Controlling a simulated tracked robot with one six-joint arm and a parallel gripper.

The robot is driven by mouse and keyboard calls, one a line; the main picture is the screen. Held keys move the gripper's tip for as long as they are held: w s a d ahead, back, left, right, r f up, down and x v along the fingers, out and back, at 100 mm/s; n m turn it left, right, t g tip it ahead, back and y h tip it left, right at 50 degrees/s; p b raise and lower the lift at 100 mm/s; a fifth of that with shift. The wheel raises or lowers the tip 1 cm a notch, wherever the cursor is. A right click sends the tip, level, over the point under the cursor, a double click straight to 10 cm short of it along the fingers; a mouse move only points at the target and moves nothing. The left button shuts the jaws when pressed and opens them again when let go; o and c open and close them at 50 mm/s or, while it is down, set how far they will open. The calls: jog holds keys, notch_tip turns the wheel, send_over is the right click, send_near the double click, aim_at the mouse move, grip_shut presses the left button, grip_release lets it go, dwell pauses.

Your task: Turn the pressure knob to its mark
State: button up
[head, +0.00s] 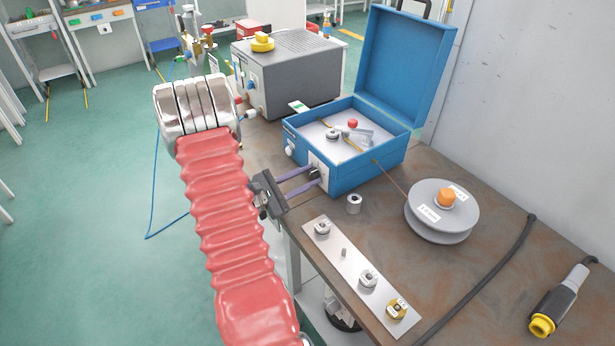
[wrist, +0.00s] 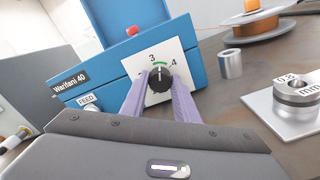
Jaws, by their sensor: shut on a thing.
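The black pressure knob (wrist: 159,86) sits on a white dial plate (wrist: 187,50) on the front of the blue wire feeder box (head: 357,178). Where the knob's pointer stands against the arc is too small to tell. My gripper (wrist: 159,91) has its two purple fingers on either side of the knob, shut on it. In the head view the fingers reach from the left to the plate, and the knob is mostly hidden.
A FEED button (wrist: 89,102) is left of the plate. A grey collar (head: 354,204) stands in front of the box. A metal plate (head: 345,269) with several rollers lies near the table edge. A wire spool (head: 430,222) stands to the right, and a grey welder (head: 290,85) behind.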

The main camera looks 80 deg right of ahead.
jog(key=shift+a+f, duration=0.1)
jog(key=shift+a, duration=0.05)
dwell(0.3)
jog(key=o, duration=1.1)
jog(key=shift+c, duration=0.2)
jog(key=v, duration=1.3)
jog(key=shift+w+a, duration=0.25)
jog(key=shift+w, duration=0.05)
